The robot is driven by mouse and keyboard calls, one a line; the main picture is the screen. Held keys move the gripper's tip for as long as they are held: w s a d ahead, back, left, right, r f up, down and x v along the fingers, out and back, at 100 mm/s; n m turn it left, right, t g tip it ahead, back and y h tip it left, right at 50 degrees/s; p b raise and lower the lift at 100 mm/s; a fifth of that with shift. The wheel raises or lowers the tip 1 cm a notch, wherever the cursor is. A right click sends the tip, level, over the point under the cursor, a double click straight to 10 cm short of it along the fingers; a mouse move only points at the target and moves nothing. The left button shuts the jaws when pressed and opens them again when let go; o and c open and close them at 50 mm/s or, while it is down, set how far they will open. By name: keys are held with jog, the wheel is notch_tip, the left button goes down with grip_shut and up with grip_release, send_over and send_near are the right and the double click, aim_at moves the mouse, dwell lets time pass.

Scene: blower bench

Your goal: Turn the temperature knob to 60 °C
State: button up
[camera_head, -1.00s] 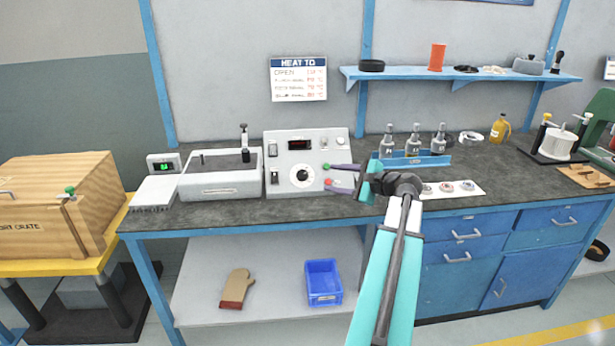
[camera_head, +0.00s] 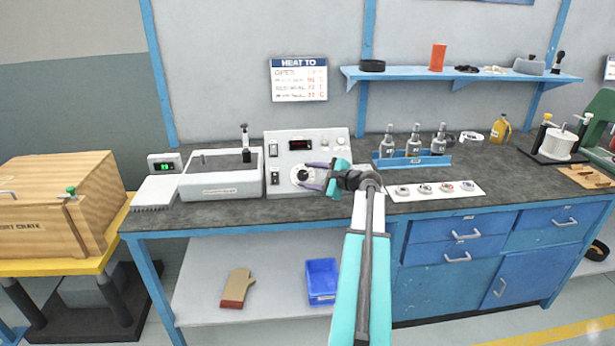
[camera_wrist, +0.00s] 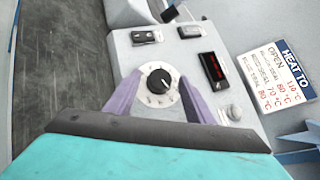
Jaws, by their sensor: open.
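The temperature knob (camera_head: 302,175) is a round black knob on a pale dial, low on the front of the white control box (camera_head: 335,150). In the wrist view the knob (camera_wrist: 159,81) sits between my two purple fingers, with a light pointer mark on it; the dial numbers are too small to read. My gripper (camera_head: 308,175) is open, one finger on each side of the dial; I cannot tell whether either finger touches the knob. The red display (camera_wrist: 212,70) above the knob is lit, but its digits are not legible.
Switches (camera_wrist: 143,36) and small round knobs (camera_wrist: 233,113) are on the same panel. A white bath unit (camera_head: 222,180) stands close left of the box. A "HEAT TO" sign (camera_head: 299,80) hangs above. A blue bottle rack (camera_head: 412,160) stands to the right.

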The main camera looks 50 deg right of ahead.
jog(key=shift+w+f, duration=0.1)
jog(key=shift+w, duration=0.15)
jog(key=shift+c, duration=0.5)
